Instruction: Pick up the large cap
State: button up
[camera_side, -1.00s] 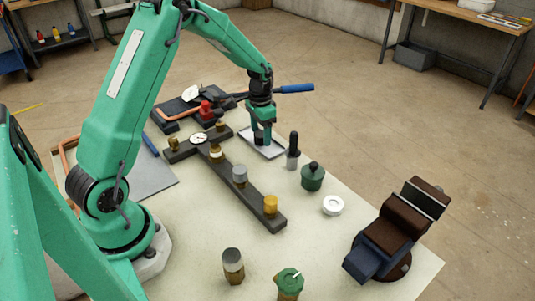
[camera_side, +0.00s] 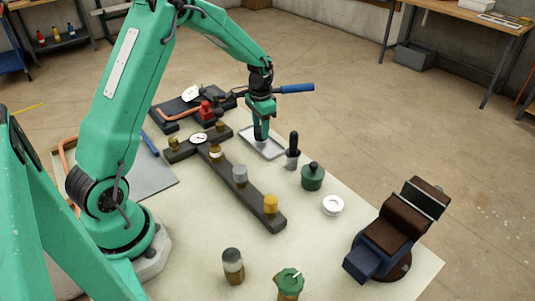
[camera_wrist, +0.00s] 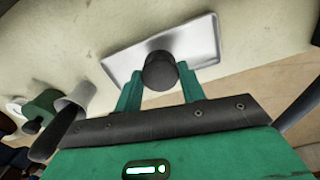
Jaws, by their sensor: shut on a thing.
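My gripper (camera_side: 261,138) is over the pale tray (camera_side: 275,153) at the back of the bench. In the wrist view, the two green fingers of my gripper (camera_wrist: 159,85) are closed on the sides of a dark round cap (camera_wrist: 160,68). The cap is in front of the tray (camera_wrist: 205,38) there. In the side view the fingers mostly hide the cap, and I cannot tell how far it is above the tray.
A dark bar (camera_side: 255,190) with several brass and grey fittings lies left of the tray. A grey cup with a dark handle (camera_side: 292,158), a green pot (camera_side: 312,177), a white ring (camera_side: 333,204) and a vise (camera_side: 395,235) stand to the right.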

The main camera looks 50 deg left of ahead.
aim_at(257, 130)
notch_tip(257, 130, up, 8)
jog(key=shift+r, duration=0.2)
jog(key=shift+s, duration=0.1)
dwell(0.7)
jog(key=shift+s+a+r, duration=0.1)
jog(key=shift+s+r, duration=0.05)
jog(key=shift+s, duration=0.35)
jog(key=s+r, duration=0.2)
jog(key=s, duration=1.3)
jog(key=shift+d, duration=0.35)
jog(key=shift+s+f, duration=0.1)
jog(key=shift+f, duration=0.1)
jog(key=shift+f, duration=2.1)
